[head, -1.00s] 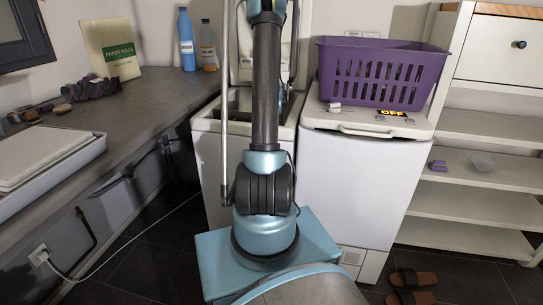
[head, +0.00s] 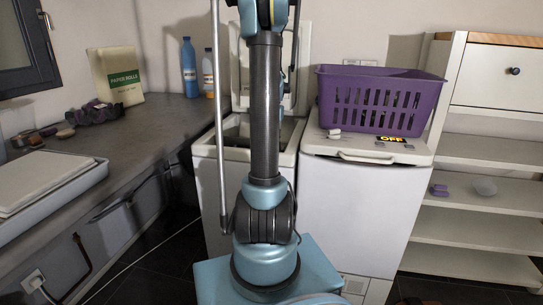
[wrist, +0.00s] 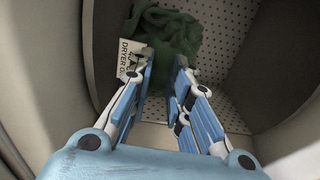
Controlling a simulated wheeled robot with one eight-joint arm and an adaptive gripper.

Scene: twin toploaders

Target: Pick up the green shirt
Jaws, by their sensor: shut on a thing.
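The green shirt (wrist: 172,30) is a crumpled dark green cloth inside a perforated drum (wrist: 225,50) in the wrist view. My gripper (wrist: 165,66) reaches into the drum, with its blue-padded fingertips at the near edge of the shirt. The fingers are shut on the shirt's fabric, with a gap still visible between them nearer the palm. A white card with printed lettering (wrist: 130,60) lies beside the left finger, partly covered by it. In the head view my arm hides the gripper, and the shirt is not visible there.
The left toploader (head: 232,135) has its lid raised. A grey counter (head: 150,140) lies left, white shelves (head: 470,215) right.

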